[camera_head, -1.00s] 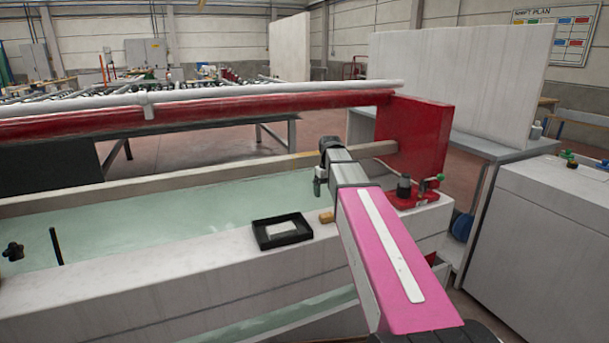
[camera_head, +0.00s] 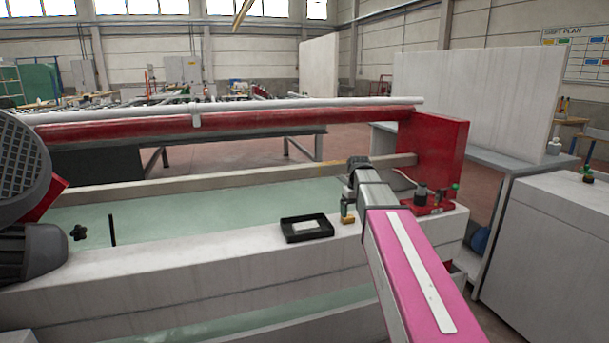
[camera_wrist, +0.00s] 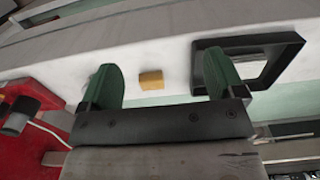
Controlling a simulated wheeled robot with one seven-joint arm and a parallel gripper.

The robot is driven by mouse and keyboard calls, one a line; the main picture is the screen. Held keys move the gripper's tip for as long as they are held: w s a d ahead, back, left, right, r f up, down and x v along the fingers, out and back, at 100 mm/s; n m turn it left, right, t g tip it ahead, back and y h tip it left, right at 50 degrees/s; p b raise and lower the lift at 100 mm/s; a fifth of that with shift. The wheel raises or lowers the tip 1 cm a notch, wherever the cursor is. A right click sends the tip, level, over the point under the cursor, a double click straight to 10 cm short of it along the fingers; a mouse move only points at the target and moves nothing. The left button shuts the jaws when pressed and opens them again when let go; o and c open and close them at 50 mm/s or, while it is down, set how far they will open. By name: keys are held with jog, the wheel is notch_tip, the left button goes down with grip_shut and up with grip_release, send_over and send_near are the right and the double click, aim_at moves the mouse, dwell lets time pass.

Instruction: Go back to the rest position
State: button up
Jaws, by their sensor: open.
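My gripper (camera_head: 347,210) hangs over the white front ledge of the machine, at the end of my pink arm. In the wrist view its two green fingers (camera_wrist: 163,82) are spread apart with nothing between them in their grip. A small tan block (camera_wrist: 151,79) lies on the ledge and shows between the fingers in that view. In the head view the block (camera_head: 348,219) is just below the fingertips. I cannot tell the exact height of the fingers above it.
A black tray (camera_head: 307,228) lies on the ledge left of the gripper; it also shows in the wrist view (camera_wrist: 278,50). A red bracket (camera_head: 437,146) and a red-based fixture (camera_head: 432,204) stand to the right. A dark motor-like part (camera_head: 25,190) is at far left.

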jog(key=s+f+m, duration=0.3)
jog(key=s+f, duration=1.7)
jog(key=f, duration=0.2)
jog(key=shift+s+f+m, duration=0.2)
jog(key=shift+f+m, duration=0.1)
jog(key=shift+f, duration=0.1)
